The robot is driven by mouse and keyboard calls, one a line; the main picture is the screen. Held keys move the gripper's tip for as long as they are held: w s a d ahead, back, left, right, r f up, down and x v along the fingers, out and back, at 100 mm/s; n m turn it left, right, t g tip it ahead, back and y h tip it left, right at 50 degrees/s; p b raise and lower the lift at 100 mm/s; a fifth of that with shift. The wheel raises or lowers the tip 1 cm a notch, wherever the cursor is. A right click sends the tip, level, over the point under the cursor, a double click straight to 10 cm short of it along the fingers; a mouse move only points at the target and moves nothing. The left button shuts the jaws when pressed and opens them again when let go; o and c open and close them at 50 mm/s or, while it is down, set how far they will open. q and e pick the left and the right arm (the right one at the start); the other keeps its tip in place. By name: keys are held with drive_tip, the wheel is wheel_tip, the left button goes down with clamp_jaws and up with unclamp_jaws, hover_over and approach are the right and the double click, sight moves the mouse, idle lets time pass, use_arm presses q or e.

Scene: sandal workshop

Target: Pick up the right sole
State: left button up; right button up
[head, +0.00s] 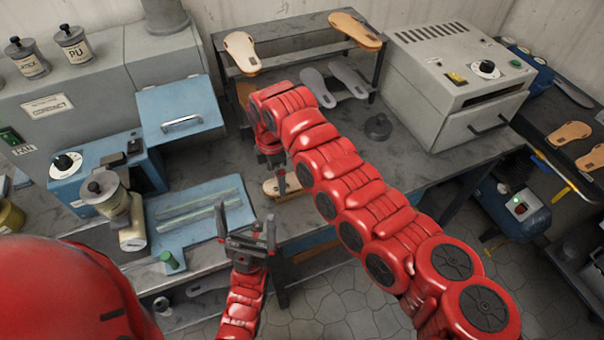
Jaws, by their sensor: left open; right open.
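Several soles or insoles are in view, and I cannot tell which is the right sole. Two tan ones lie on the rack's top, a left-hand one (241,52) and a right-hand one (356,30). Two grey ones, a left-hand one (318,88) and a right-hand one (348,79), lie on the level below. Another tan sole (294,187) lies on the workbench, partly hidden by my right gripper (277,178), which points down over it, open. Contact cannot be told. My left gripper (246,236) is open and empty near the bench's front edge.
A grey oven (462,75) stands at right. A dark round object (378,126) sits on the bench. My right arm crosses the middle.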

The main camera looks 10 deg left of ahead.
sight(276, 181)
drive_tip(key=shift+w+f+p, duration=0.15)
drive_tip(key=shift+f+p, duration=0.4)
drive_tip(key=shift+f, duration=1.15)
drive_tip(key=c, duration=1.4)
drive_tip(key=shift+a+r, duration=0.1)
drive_tip(key=shift+r, duration=0.05)
